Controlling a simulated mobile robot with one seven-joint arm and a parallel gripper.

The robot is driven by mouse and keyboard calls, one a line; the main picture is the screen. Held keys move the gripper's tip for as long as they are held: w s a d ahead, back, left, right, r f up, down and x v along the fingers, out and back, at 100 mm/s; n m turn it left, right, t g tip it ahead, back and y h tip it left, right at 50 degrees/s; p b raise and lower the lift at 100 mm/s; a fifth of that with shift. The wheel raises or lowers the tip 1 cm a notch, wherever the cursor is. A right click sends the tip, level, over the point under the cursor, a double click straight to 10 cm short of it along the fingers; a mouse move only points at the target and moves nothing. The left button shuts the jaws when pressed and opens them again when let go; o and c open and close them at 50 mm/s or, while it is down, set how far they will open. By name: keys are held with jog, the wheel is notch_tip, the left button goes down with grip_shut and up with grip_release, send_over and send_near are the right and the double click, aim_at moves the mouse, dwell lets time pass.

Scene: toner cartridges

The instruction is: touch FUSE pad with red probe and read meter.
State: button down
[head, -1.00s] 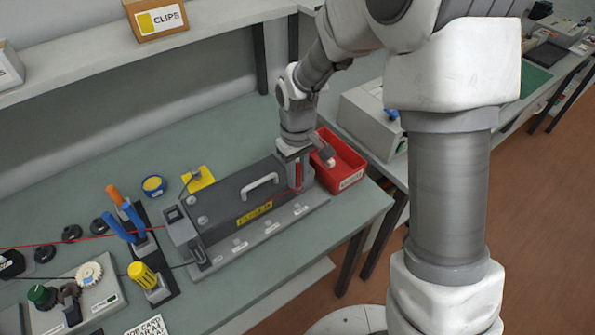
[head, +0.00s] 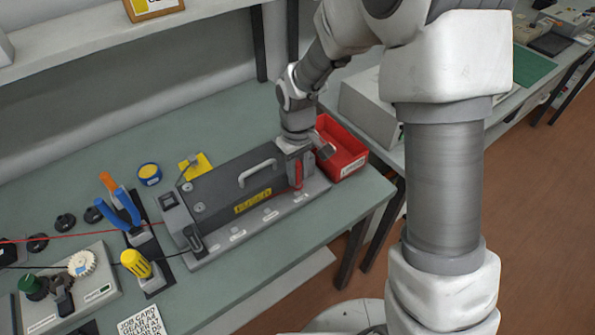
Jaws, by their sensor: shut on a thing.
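My gripper (head: 298,177) is at the right end of the dark grey cartridge (head: 225,190), pointing down. It is shut on the red probe (head: 298,174), of which a red upright part shows. The probe's tip is close to the front ledge of the grey cradle (head: 248,240); I cannot tell whether it touches. Several small pale labels lie along that ledge, too small to read, so I cannot tell which marks FUSE. A black probe (head: 194,240) stands at the ledge's left end. A small grey box with a dark window (head: 169,200) sits at the cartridge's left end; no reading is legible.
A red bin (head: 340,150) stands close behind and right of my gripper. A tool rack with blue-handled pliers (head: 122,212) and a yellow screwdriver (head: 136,263) is at the left. A red lead (head: 70,234) crosses the bench's left part.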

aim_at(298, 163)
jog(key=shift+f+b, duration=0.5)
jog(key=shift+f, duration=0.15)
dwell(1.3)
jog(key=shift+r+p, duration=2.6)
jog(key=shift+r, duration=0.95)
jog(key=d+f+m, duration=0.3)
jog(key=d+m, duration=0.3)
jog(key=d, duration=0.6)
jog(key=shift+w+d+f+m, duration=0.2)
jog(key=shift+d+f+m, duration=0.05)
jog(key=shift+m, duration=0.15)
